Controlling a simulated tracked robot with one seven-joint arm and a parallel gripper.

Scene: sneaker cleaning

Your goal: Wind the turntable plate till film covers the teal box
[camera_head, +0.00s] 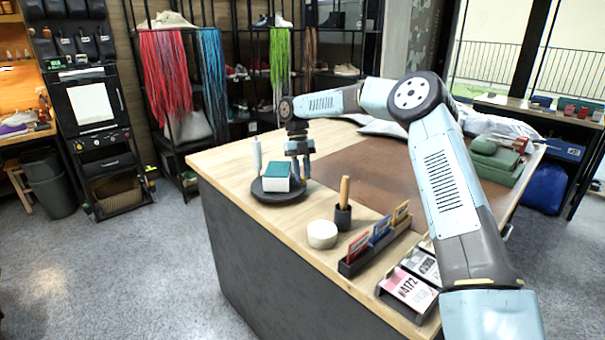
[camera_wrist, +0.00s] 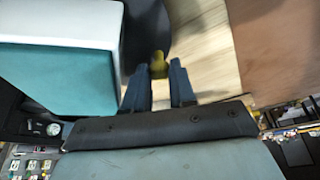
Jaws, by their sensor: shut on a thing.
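The dark round turntable plate (camera_head: 262,197) lies on the near left part of the wooden table. The teal box (camera_head: 280,167) sits on it, teal on top with white sides; in the wrist view its teal face (camera_wrist: 60,78) and white face show at the left. A slim whitish upright roll (camera_head: 257,154), likely the film, stands behind the plate. I cannot make out film on the box. My gripper (camera_head: 301,178) points down at the plate's right edge, beside the box. In the wrist view its fingers (camera_wrist: 160,88) are shut on a yellow knob (camera_wrist: 158,64) at the plate's rim (camera_wrist: 154,38).
A round white object (camera_head: 322,234), a dark holder with a wooden handle (camera_head: 344,190), and a rack of colored cards (camera_head: 380,232) stand right of the plate. A tray with printed cards (camera_head: 410,288) is nearer. A brown mat (camera_head: 350,170) covers the middle.

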